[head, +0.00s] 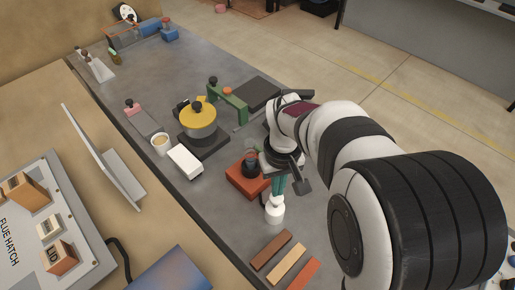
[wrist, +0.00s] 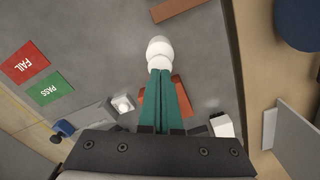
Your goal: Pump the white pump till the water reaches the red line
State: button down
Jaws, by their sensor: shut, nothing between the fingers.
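The white pump (head: 274,210) appears as a small white rounded piece on the grey bench, near the front of the orange-red box. It also shows in the wrist view (wrist: 160,52). My gripper (head: 278,193) has green fingers, which are shut with nothing between them. In the wrist view the closed fingertips (wrist: 161,72) are right at the white piece and overlap its near end. I cannot tell whether they touch it. I cannot make out any water or red line in either view.
The orange-red box (head: 242,181) with a black knob stands beside my gripper. A white box (head: 185,162), a cup (head: 160,145) and a yellow-topped pot (head: 197,119) stand further left. Coloured strips (head: 287,264) lie in front. A tilted panel (head: 103,155) stands at left.

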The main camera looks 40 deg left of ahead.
dwell(0.3)
jog(key=shift+f, duration=1.95)
jog(key=shift+r, duration=2.7)
